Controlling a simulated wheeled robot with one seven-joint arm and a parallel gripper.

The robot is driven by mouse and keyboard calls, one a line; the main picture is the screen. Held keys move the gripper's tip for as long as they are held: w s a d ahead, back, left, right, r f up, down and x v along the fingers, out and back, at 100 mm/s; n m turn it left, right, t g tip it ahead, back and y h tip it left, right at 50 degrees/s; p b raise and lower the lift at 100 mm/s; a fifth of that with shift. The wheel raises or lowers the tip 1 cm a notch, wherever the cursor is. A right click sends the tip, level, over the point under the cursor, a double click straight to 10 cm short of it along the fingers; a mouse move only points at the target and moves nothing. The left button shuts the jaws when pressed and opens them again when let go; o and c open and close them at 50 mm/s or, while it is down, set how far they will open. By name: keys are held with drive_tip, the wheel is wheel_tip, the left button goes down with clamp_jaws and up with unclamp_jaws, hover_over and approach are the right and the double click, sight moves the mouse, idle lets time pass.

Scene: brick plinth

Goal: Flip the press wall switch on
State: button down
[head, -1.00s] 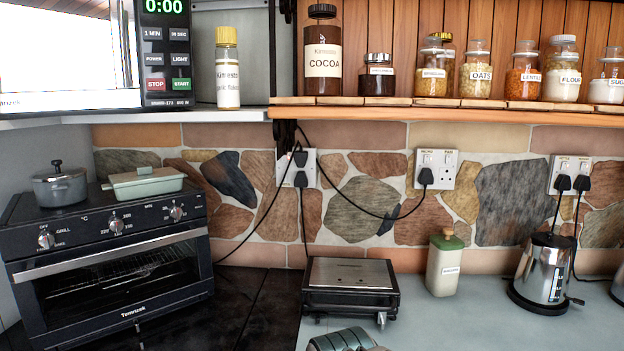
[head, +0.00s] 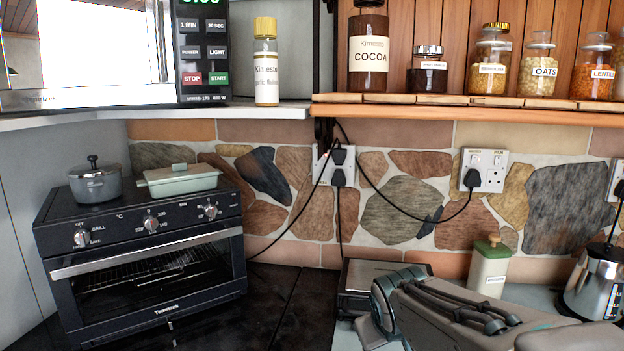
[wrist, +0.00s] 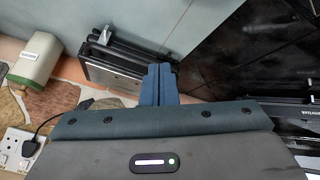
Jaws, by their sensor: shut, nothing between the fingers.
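Several white socket plates with switches are on the stone-patterned wall. The left plate (head: 333,166) has black plugs in it and is partly covered by plugs and cables; I cannot read a "press" label. The middle plate (head: 483,170) has switches and one black plug, and what looks like this plate shows at lower left in the wrist view (wrist: 18,148). My gripper (wrist: 158,70) has its two blue fingers shut together, empty, over the counter by the black-and-silver press (head: 368,277). In the head view my arm hides part of the press. The gripper is apart from the plates.
A black oven (head: 145,260) with a pot (head: 95,183) and a green dish (head: 180,178) stands at left. A green-lidded bottle (head: 489,268) and a kettle (head: 598,280) stand right of the press. A jar shelf (head: 460,106) overhangs the plates. Black cables cross the wall.

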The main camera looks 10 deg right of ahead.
drive_tip(key=w+d+r+n+t+p, duration=0.1)
drive_tip(key=w+r+n+t, duration=0.15)
drive_tip(key=w+r, duration=0.4)
drive_tip(key=w+d+r+n+t+y+p, duration=0.1)
drive_tip(key=w+r+n+t, duration=0.15)
drive_tip(key=w, duration=0.65)
drive_tip(key=w+d+r+n+t+p, duration=0.1)
drive_tip(key=w+d+r+n+t, duration=0.15)
drive_tip(key=w+r, duration=0.35)
drive_tip(key=w+a+r+n+y+p, duration=0.1)
drive_tip(key=w+a+n+y, duration=0.3)
drive_tip(key=w+n+y, duration=0.4)
drive_tip(key=w+n+t+p, duration=0.1)
drive_tip(key=w+n, duration=0.2)
drive_tip(key=n, duration=0.2)
drive_tip(key=shift+w+a+y+p, duration=0.3)
drive_tip(key=shift+y, duration=0.1)
drive_tip(key=shift+r, duration=0.15)
